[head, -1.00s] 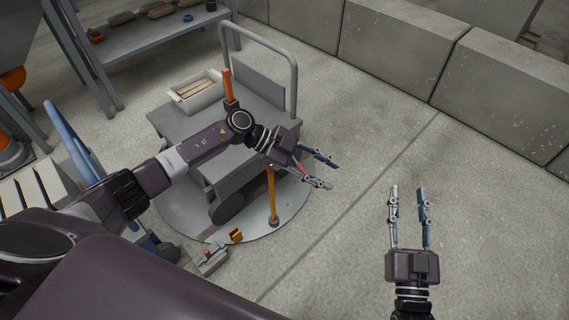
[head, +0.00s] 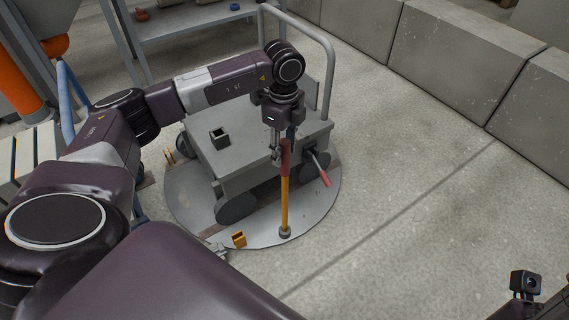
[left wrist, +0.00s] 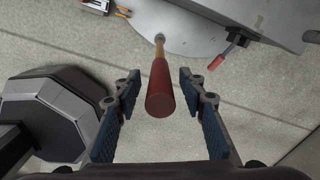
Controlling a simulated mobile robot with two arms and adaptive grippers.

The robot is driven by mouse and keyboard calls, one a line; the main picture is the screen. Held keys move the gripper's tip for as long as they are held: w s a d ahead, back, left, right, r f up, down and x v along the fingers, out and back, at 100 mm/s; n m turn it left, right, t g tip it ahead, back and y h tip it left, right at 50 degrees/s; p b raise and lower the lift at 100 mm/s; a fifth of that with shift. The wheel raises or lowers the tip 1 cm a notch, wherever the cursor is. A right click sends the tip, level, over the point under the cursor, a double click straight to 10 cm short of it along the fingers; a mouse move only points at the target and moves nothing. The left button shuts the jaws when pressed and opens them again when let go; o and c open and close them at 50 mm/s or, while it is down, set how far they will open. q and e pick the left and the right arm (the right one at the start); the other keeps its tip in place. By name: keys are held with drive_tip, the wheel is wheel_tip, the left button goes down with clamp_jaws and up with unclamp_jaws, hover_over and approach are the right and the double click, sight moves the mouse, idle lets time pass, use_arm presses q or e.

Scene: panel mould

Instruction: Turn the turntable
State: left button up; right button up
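The turntable (head: 186,213) is a round grey plate on the floor with a grey cart standing on it. An orange post (head: 285,200) with a red grip (head: 286,157) stands at its near rim. My left gripper (head: 278,158) points down at the post's top. In the left wrist view its two fingers (left wrist: 158,105) are open on either side of the red grip (left wrist: 160,92), with a gap on both sides. The post runs down to the turntable (left wrist: 185,28). My right gripper's fingers are outside the view; only part of that arm shows at the lower right corner.
The grey cart (head: 254,150) has a tall rail handle (head: 330,70), and a red-gripped lever (head: 321,170) sticks out beside the post. Concrete blocks (head: 440,60) line the back; the floor at right is clear.

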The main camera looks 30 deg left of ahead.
sight(284, 162)
use_arm(q)
drive_tip(key=shift+f+b, duration=0.6)
drive_tip(key=shift+f, duration=1.8)
drive_tip(key=shift+c, duration=0.4)
clamp_jaws()
